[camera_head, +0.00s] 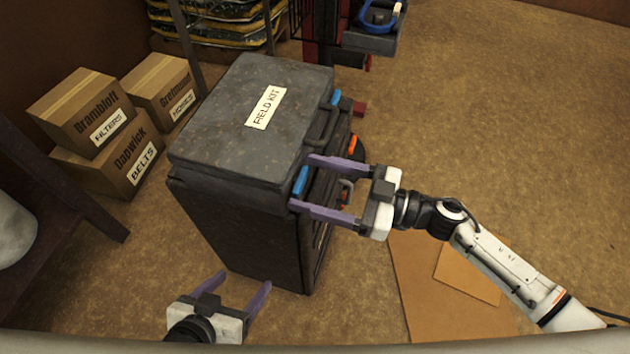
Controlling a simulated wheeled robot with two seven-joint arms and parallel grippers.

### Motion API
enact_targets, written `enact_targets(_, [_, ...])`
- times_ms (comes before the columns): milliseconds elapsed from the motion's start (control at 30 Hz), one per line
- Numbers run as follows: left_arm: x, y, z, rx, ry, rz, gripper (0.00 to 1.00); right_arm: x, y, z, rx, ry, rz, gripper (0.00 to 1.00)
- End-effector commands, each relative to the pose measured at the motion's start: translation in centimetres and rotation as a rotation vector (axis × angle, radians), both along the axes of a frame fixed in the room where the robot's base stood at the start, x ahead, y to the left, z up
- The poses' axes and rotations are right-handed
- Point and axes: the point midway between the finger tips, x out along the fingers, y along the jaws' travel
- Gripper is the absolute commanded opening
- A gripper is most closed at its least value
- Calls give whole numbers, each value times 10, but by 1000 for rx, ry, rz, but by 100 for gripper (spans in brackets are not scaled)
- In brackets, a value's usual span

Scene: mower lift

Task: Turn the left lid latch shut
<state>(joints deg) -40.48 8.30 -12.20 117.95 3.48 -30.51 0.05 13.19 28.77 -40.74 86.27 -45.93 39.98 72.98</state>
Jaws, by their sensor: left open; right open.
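The dark case (237,235) stands on the floor with its lid (220,125) down, labelled FIELD KIT. Two blue latches sit along the lid's right-hand edge: a nearer one (300,181) and a farther one (336,97). I cannot tell from here whether either is turned shut. My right gripper (301,182) reaches in from the right. It is open, with one purple finger on each side of the nearer blue latch; contact is not clear. My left gripper (245,279) is open and empty, low in front of the case.
An orange part (352,144) and a dark handle (322,128) show on the case's right side. Cardboard boxes (110,150) stand at the left, near a dark bench (60,190). Flat cardboard (425,290) lies at right. The floor at upper right is clear.

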Motion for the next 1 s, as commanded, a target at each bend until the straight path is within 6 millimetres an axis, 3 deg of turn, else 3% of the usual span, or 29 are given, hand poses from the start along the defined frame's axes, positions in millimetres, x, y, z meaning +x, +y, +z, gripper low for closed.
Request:
enact_targets(267, [0, 0, 0, 0, -1, 0, 72, 1, 2, 0, 0, 0, -1, 72])
enact_targets(500, [0, 0, 0, 1, -1, 0, 72, 1, 1, 0, 0, 0, -1, 31])
enact_targets(1000, [0, 1, 3, 1, 0, 0, 72, 0, 1, 0, -42, -125, -1, 31])
